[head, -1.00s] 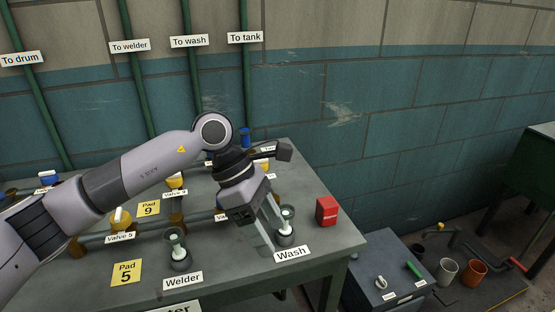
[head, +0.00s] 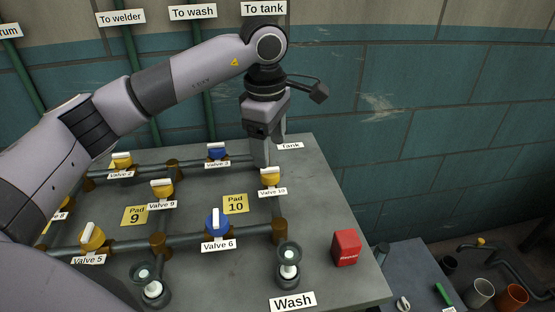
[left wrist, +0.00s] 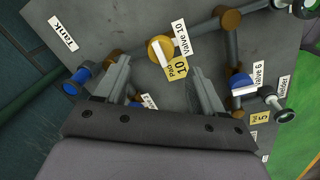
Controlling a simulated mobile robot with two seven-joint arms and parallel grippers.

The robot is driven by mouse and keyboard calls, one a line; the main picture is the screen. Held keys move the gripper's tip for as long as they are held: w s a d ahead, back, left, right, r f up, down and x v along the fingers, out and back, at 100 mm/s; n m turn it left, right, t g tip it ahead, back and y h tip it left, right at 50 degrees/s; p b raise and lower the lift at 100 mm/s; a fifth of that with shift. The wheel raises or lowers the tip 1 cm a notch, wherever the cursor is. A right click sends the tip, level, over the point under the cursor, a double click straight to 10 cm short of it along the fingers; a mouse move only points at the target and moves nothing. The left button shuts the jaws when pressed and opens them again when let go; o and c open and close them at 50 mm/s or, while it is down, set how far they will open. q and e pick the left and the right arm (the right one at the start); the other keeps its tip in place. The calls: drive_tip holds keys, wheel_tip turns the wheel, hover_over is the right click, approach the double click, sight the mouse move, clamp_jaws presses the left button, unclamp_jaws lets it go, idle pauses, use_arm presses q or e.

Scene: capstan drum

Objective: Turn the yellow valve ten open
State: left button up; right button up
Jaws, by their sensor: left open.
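The yellow valve 10 (head: 270,176) sits on the pipe at the right side of the table, with a white handle on top and a "Valve 10" label below it. In the left wrist view valve 10 (left wrist: 160,48) lies ahead of the fingertips, between their lines. My left gripper (head: 271,152) is open and empty, above and just behind valve 10 in the head view. Its two fingers (left wrist: 163,77) are spread apart in the left wrist view, and I see no contact with the valve. My right gripper is not in view.
Blue valve 6 (head: 217,222), blue valve 3 (head: 217,151) and yellow valve 9 (head: 161,188) stand on nearby pipes. A yellow Pad 10 card (head: 235,204) lies beside valve 10. A red box (head: 346,247) stands at the table's right edge.

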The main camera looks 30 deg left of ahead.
sight(271, 169)
use_arm(q)
drive_tip(key=shift+w+f, duration=0.15)
drive_tip(key=shift+f, duration=3.05)
drive_tip(key=c, duration=1.1)
drive_tip(key=shift+o, duration=0.2)
